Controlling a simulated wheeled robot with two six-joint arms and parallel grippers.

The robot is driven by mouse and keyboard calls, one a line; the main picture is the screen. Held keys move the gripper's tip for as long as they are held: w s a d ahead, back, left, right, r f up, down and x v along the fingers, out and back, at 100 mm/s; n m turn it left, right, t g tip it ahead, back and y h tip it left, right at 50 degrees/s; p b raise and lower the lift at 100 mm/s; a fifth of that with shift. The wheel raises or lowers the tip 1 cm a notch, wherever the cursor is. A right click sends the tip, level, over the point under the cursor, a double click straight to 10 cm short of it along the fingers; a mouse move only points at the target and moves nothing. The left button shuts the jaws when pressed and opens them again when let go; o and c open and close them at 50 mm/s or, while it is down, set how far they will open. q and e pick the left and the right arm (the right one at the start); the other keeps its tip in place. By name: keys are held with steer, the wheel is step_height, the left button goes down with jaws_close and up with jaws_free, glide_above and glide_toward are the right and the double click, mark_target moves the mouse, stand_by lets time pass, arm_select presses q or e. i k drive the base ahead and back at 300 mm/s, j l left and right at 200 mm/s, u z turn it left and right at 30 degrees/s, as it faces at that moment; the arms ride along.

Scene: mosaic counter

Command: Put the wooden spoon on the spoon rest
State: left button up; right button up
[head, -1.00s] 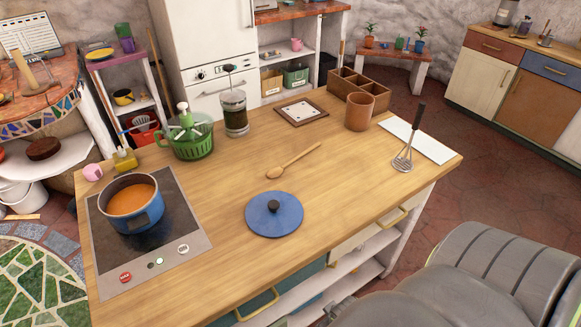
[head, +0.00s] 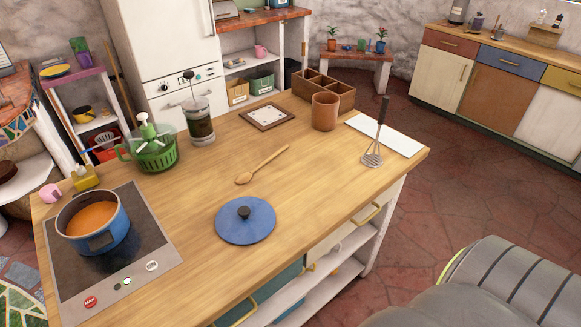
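The wooden spoon (head: 263,165) lies flat on the wooden counter (head: 330,180), in the head view. Its bowl points to the lower left and its handle to the upper right. It lies behind the blue lid (head: 246,220). I cannot tell for sure which thing is the spoon rest; a brown-framed tile with a white middle (head: 267,116) lies flat further back, bare. Neither of my grippers is in view.
A blue pot of orange soup (head: 93,220) stands on the hob at left. A green spinner basket (head: 151,153), French press (head: 200,122), clay crock (head: 325,111) and divided box stand behind. The counter's middle right is clear.

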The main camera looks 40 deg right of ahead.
mark_target(383, 133)
steer(key=z, duration=0.45)
steer(key=k+z, duration=0.15)
steer(key=z, duration=0.7)
steer(key=k+z, duration=0.15)
steer(key=z, duration=0.3)
